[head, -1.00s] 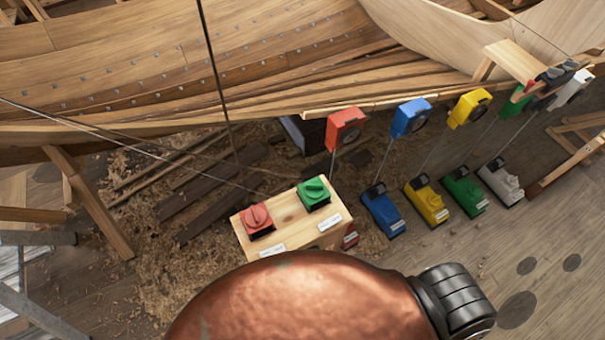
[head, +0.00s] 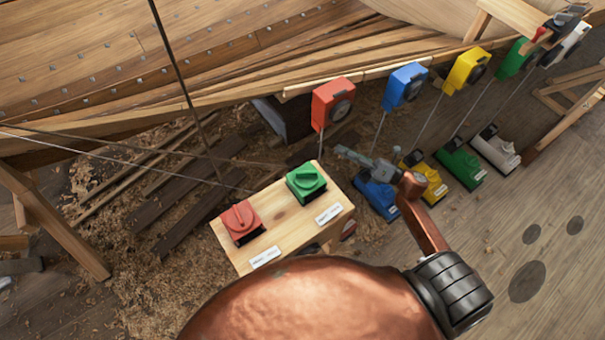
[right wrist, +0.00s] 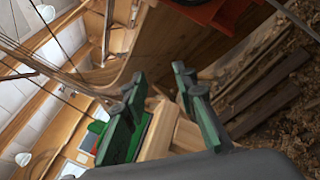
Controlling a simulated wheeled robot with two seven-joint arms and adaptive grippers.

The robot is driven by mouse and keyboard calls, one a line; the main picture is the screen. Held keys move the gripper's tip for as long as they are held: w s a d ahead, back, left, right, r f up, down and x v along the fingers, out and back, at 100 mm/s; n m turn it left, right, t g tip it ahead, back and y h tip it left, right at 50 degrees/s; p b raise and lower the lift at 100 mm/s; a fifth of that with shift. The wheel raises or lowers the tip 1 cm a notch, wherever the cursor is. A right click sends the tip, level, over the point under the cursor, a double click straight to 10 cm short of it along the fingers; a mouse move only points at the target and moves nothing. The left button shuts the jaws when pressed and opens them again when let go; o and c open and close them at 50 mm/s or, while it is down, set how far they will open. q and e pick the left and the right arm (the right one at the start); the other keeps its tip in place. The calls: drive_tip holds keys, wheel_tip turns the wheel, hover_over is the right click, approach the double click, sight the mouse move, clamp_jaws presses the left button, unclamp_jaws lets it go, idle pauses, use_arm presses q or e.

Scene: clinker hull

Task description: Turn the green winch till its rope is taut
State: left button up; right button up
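The green winch (head: 306,182), a green knob with a raised bar on a dark base, sits on the wooden bench block (head: 283,226). A red one (head: 240,220) sits to its left. Thin ropes (head: 120,150) run in from the left towards the block. I cannot tell which rope belongs to the green winch or how tight it is. My right gripper (head: 347,153) is up and to the right of the green winch, apart from it. In the right wrist view its fingers (right wrist: 160,88) are spread, with nothing held between them. My left gripper is out of view.
Red (head: 333,103), blue (head: 405,86) and yellow (head: 468,69) boxes hang along the hull (head: 230,60). Blue, yellow (head: 424,180), green (head: 460,166) and white (head: 496,148) units stand on the floor. Planks lie at left.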

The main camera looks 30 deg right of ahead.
sight(306, 172)
drive_tip(key=s+a+r+n+g+y+b, duration=0.1)
drive_tip(key=s+a+r+n+g, duration=0.1)
drive_tip(key=n, duration=0.3)
drive_tip(key=s+a+r+n+g+y+b, duration=0.1)
drive_tip(key=s+a+r+n+g+y, duration=0.1)
drive_tip(key=s+a+n+g, duration=0.1)
drive_tip(key=s+a+r+n+g+y+b, duration=0.1)
drive_tip(key=s+a+r+n+g+y, duration=0.1)
drive_tip(key=a+n, duration=0.3)
drive_tip(key=shift+s+r+n+g, duration=0.1)
drive_tip(key=shift+r+n+g, duration=0.25)
drive_tip(key=shift+n, duration=0.35)
drive_tip(key=shift+s+r+n+g, duration=0.1)
drive_tip(key=shift+n+g, duration=0.35)
drive_tip(key=shift+n, duration=0.25)
drive_tip(key=x, duration=0.6)
drive_tip(key=shift+w+a, duration=0.2)
drive_tip(key=shift+a, duration=0.4)
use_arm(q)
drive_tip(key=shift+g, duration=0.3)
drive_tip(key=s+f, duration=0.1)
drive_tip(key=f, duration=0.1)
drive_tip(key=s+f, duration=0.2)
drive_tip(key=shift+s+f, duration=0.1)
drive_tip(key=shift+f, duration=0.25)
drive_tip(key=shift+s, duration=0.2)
use_arm(e)
drive_tip(key=shift+c, duration=0.4)
